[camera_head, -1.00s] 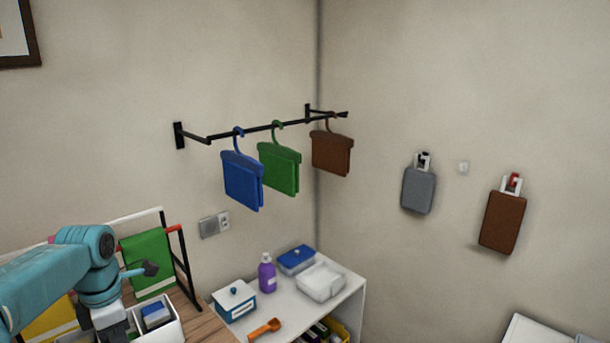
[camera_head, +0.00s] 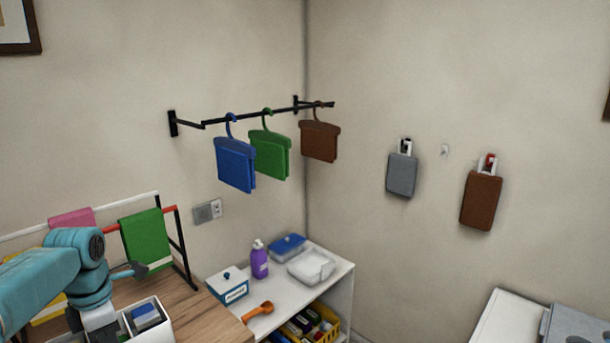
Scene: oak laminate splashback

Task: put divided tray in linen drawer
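A white open-topped tray (camera_head: 164,327) stands at the lower left on the wooden counter, with a blue-and-grey item inside; it may be the divided tray, but its dividers are not clear. My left arm comes in from the left, and its gripper (camera_head: 102,328) points down right beside the tray's left side. Its fingertips are hidden or cut off by the bottom edge, so I cannot tell whether it grips the tray wall. My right gripper is out of view. I see no drawer that I can identify as the linen drawer.
A rack with cloths (camera_head: 148,238) stands behind the tray. The white shelf unit (camera_head: 288,296) holds a labelled box (camera_head: 228,288), purple bottle (camera_head: 259,262), orange scoop (camera_head: 257,311), blue-lidded container (camera_head: 288,246) and white dish (camera_head: 312,266). A yellow basket (camera_head: 328,325) sits below.

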